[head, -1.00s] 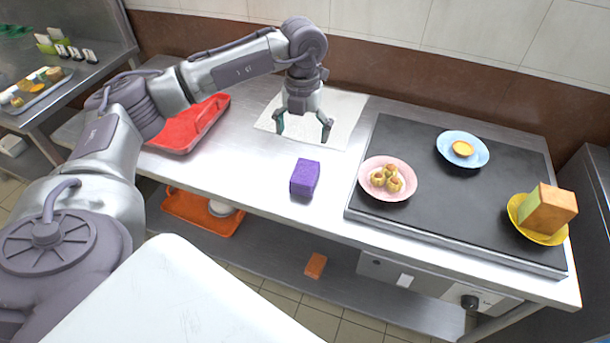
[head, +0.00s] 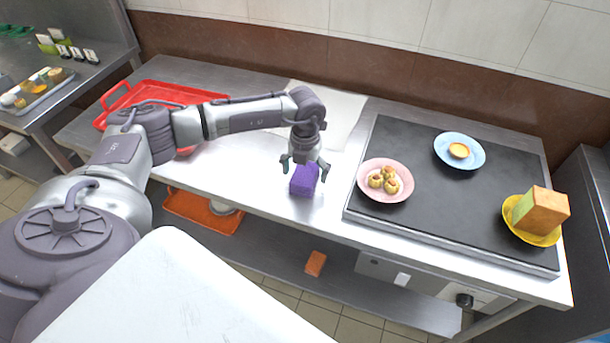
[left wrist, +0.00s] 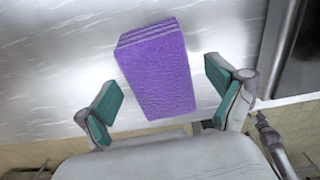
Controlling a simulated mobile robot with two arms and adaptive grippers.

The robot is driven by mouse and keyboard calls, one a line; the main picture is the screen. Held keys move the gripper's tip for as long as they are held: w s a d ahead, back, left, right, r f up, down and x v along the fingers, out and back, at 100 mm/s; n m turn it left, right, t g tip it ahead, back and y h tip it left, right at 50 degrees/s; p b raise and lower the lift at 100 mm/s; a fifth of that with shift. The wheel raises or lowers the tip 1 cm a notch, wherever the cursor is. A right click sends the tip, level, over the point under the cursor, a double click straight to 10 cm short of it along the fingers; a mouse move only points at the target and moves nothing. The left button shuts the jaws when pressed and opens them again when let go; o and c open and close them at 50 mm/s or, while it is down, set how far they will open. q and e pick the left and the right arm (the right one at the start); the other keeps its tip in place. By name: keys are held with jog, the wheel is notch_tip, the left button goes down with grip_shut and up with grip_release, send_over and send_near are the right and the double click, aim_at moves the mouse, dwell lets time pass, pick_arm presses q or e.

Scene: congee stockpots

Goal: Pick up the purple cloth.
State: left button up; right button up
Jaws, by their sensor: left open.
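The purple cloth (head: 304,181) is a block-like folded piece lying on the steel counter, left of the black griddle. It also shows in the left wrist view (left wrist: 158,72), between and beyond the two teal finger pads. My left gripper (head: 305,170) is open, just above and behind the cloth in the head view. In the left wrist view the left gripper (left wrist: 160,100) has one finger on each side of the cloth, with gaps between pads and cloth. Nothing is held. My right gripper is not in view.
A pink plate (head: 385,194) with small buns, a blue plate (head: 475,140) and a yellow plate (head: 519,237) with a large block stand on the griddle (head: 440,205). A red tray (head: 150,88) is at the back left. A white sheet (head: 345,110) lies behind the cloth.

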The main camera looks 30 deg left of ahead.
aim_at(305, 171)
pick_arm(q)
jog(key=c, duration=1.3)
jog(key=shift+o, duration=0.2)
jog(key=shift+r, duration=0.1)
jog(key=shift+w+r, duration=0.1)
jog(key=shift+r, duration=0.4)
notch_tip(305, 171, up, 3)
jog(key=shift+f+b, duration=0.2)
jog(key=shift+b, duration=0.4)
jog(key=s+d+r+b, duration=0.2)
jog(key=d+r, duration=0.5)
jog(key=d, duration=0.4)
jog(key=shift+s+r, duration=0.15)
jog(key=shift+s, duration=0.65)
